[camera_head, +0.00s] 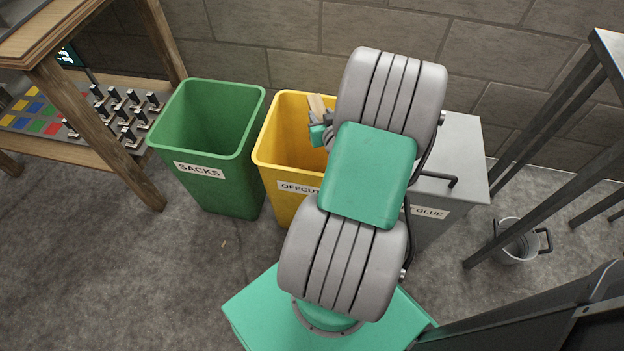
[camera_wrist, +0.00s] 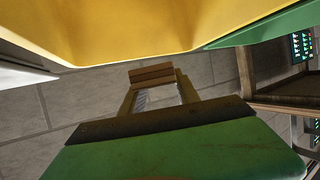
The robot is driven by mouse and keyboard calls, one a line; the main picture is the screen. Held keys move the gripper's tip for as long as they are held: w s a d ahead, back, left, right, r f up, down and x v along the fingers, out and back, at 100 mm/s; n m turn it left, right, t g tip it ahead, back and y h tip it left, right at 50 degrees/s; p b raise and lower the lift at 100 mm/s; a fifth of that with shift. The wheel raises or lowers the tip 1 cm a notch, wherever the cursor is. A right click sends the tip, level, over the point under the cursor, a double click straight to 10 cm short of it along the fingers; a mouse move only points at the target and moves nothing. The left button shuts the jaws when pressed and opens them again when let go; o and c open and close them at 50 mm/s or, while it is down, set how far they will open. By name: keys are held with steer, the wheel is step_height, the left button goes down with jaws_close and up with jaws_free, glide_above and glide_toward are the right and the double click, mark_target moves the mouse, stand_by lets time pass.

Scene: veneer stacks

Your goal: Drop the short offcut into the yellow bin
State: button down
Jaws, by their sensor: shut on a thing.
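The short offcut (camera_head: 318,104) is a small pale brown wooden piece, seen at the back of the yellow bin in the head view. In the wrist view the offcut (camera_wrist: 152,75) lies across the fingertips. My gripper (camera_wrist: 155,90) is shut on it; in the head view my gripper (camera_head: 318,122) is partly hidden by my arm. The yellow bin (camera_head: 290,155) has a white label partly reading "OFFCUT". Its right side is hidden behind my arm. In the wrist view the yellow bin (camera_wrist: 130,25) fills the top, close to the offcut. I cannot tell their exact gap.
A green bin (camera_head: 205,130) labelled "SACKS" stands left of the yellow bin. A grey lidded bin (camera_head: 455,170) with a "GLUE" label stands at right. A wooden bench (camera_head: 110,125) is at left, a metal bucket (camera_head: 515,240) at right. A block wall (camera_head: 270,45) is behind.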

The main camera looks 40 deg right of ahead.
steer(key=shift+r, duration=0.1)
steer(key=c, duration=0.8)
jaws_free()
steer(key=shift+p+v, duration=0.55)
steer(key=shift+v, duration=3.35)
